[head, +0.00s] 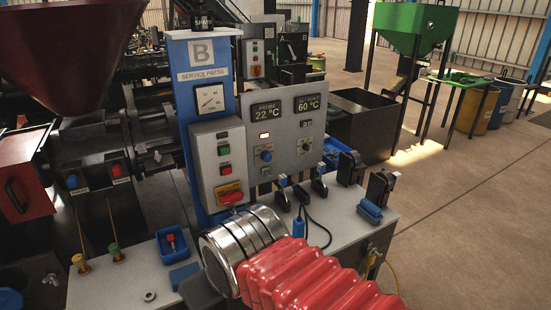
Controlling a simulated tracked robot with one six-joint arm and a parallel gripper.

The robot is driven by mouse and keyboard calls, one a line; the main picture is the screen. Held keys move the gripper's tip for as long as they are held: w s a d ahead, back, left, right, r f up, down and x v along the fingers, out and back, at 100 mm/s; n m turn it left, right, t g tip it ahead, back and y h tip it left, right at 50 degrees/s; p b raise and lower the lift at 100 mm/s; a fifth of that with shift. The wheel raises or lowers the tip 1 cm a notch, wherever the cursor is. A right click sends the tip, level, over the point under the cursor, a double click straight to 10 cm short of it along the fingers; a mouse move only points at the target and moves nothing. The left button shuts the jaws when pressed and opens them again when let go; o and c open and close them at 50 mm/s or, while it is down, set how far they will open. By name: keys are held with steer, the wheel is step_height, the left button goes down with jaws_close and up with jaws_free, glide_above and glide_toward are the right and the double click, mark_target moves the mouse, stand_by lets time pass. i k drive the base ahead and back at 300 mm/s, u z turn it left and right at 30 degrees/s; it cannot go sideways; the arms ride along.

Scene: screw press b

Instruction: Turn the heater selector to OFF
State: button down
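A grey control panel (293,125) stands at the back of the service press bench. The displays above read probe 22 °C (267,111) and set point 60 °C (308,104). My gripper cannot be made out in the head view.
A switch box (220,163) with a red-and-yellow rotary switch (230,194) stands left of the panel. Black clamps (319,185) and a cable lie before the panel.

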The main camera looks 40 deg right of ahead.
mark_target(265, 156)
steer(key=z, duration=2.15)
steer(key=k, duration=0.75)
steer(key=u, duration=0.85)
steer(key=i, duration=1)
steer(key=u, duration=0.05)
